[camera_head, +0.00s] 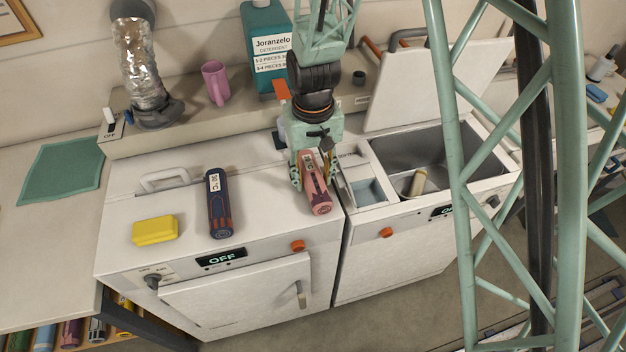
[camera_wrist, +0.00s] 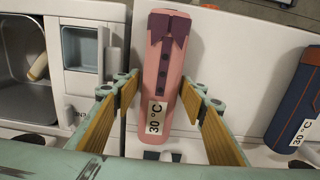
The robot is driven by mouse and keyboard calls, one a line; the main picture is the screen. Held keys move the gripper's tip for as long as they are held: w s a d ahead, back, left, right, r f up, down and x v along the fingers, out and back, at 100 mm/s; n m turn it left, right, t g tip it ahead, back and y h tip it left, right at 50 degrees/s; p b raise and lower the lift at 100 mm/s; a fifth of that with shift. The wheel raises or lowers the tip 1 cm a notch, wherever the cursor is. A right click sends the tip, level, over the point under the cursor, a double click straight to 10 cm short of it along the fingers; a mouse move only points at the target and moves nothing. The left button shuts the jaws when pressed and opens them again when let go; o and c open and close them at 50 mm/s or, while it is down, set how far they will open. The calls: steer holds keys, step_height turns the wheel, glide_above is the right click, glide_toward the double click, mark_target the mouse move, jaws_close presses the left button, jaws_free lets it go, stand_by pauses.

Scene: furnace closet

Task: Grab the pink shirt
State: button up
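The pink shirt (camera_head: 315,187) is a rolled, cylinder-like bundle with a dark collar, buttons and a 30 °C label. It lies on top of the left white machine (camera_head: 266,215), near its right edge. In the wrist view the shirt (camera_wrist: 168,70) runs lengthwise between my fingers. My gripper (camera_head: 312,178) is over the label end of the shirt, one finger on each side.
A dark blue rolled shirt (camera_head: 220,204) and a yellow block (camera_head: 155,230) lie left of the pink shirt. The right machine (camera_head: 440,215) has its lid up and a pale roll (camera_head: 417,182) inside. A pink mug (camera_head: 215,82) and detergent bottle (camera_head: 266,45) stand behind.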

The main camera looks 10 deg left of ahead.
mark_target(313, 175)
stand_by(0.5)
steer(key=c, duration=0.7)
steer(key=shift+r, duration=0.15)
steer(key=shift+r, duration=1.65)
steer(key=s+d, duration=0.2)
steer(key=s, duration=0.2)
steer(key=s+d+r+b, duration=0.1)
steer(key=s+d, duration=0.2)
steer(key=s, duration=0.2)
steer(key=s+d, duration=0.3)
steer(key=s, duration=0.1)
steer(key=shift+s+d+r, duration=0.15)
steer(key=shift+s+r, duration=0.1)
steer(key=shift+s, duration=0.1)
steer(key=shift+d, duration=0.15)
